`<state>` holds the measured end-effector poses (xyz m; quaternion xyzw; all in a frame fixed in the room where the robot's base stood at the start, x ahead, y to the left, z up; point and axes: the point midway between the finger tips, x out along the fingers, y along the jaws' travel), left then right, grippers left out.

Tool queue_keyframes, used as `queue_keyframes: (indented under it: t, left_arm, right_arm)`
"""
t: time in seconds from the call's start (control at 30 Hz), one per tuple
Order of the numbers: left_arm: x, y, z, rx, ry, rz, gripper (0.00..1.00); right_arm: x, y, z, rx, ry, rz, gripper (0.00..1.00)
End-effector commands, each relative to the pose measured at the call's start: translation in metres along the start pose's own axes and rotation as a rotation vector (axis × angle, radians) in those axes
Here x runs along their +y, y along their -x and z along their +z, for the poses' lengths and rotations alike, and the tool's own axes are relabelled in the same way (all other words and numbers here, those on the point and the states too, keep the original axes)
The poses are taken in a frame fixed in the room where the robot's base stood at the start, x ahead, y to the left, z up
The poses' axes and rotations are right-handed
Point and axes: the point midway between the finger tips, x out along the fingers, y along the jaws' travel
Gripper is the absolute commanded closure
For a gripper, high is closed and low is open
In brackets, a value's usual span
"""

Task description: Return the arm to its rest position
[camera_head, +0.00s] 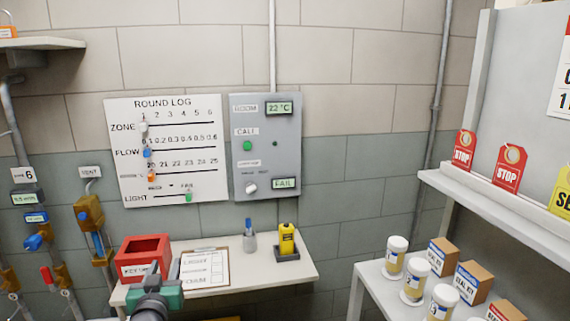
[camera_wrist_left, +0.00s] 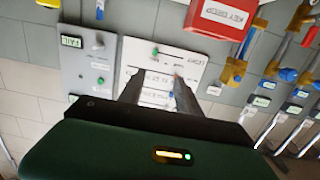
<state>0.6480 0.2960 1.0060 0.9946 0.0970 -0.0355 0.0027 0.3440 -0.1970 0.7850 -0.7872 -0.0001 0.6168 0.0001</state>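My left gripper (camera_head: 163,269) is at the bottom left of the head view, in front of the small wall shelf, with its green body below and its dark fingers pointing away. In the left wrist view the two fingers of the left gripper (camera_wrist_left: 158,82) stand apart with nothing between them, so it is open and empty. The wrist picture is turned nearly upside down, with the white round log board (camera_wrist_left: 148,62) behind the fingers. My right gripper is in neither view.
The small shelf (camera_head: 262,268) holds a red box (camera_head: 142,257), a clipboard (camera_head: 205,268), a pen cup (camera_head: 250,242) and a yellow device (camera_head: 287,240). The grey panel (camera_head: 267,150) is above. Valves (camera_head: 91,212) are left. White jars (camera_head: 396,256) and boxes (camera_head: 443,256) stand right.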

Motion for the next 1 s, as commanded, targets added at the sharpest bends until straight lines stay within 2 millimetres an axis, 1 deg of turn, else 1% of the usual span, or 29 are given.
queue_keyframes:
  t: [0.03, 0.17, 0.27, 0.37, 0.4, 0.47, 0.5, 0.57, 0.6, 0.67, 0.7, 0.77, 0.8, 0.97, 1.0]
  left_arm:
    - [0.004, 0.004, 0.009, -0.038, -0.002, 0.010, 0.60]
    - [0.015, 0.018, 0.035, -0.146, -0.008, 0.036, 0.60]
    - [0.023, 0.034, 0.060, -0.249, -0.015, 0.057, 0.60]
    - [0.031, 0.056, 0.088, -0.369, -0.024, 0.079, 0.60]
    - [0.034, 0.067, 0.100, -0.422, -0.028, 0.089, 0.60]
    - [0.038, 0.085, 0.118, -0.504, -0.035, 0.102, 0.60]
    - [0.041, 0.098, 0.131, -0.562, -0.040, 0.110, 0.60]
    - [0.044, 0.120, 0.150, -0.652, -0.050, 0.122, 0.60]
    - [0.045, 0.136, 0.162, -0.714, -0.058, 0.129, 0.60]
    - [0.047, 0.163, 0.180, -0.810, -0.069, 0.140, 0.60]
    - [0.047, 0.181, 0.192, -0.875, -0.077, 0.145, 0.60]
    - [0.047, 0.210, 0.207, -0.968, -0.089, 0.152, 0.60]
    - [0.045, 0.229, 0.215, -1.028, -0.097, 0.154, 0.60]
    - [0.039, 0.301, 0.242, -1.250, -0.134, 0.162, 0.60]
    - [0.038, 0.306, 0.221, -1.261, -0.135, 0.161, 0.60]
  right_arm:
    - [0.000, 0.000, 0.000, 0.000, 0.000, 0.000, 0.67]
    - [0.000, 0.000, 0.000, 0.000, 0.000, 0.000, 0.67]
    - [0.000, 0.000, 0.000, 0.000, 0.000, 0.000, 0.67]
    - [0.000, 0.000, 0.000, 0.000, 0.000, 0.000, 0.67]
    - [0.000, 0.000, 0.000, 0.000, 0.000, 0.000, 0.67]
    - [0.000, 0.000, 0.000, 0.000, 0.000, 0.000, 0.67]
    - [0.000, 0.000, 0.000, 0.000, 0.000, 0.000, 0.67]
    - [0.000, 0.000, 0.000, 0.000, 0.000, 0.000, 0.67]
    - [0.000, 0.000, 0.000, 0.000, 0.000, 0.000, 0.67]
    - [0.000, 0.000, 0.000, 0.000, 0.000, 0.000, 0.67]
    - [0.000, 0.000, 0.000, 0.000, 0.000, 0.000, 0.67]
    - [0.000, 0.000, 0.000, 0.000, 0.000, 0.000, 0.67]
    - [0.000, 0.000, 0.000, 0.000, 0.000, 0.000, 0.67]
    - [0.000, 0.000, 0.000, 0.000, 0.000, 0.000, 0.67]
    - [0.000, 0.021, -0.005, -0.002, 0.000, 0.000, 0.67]
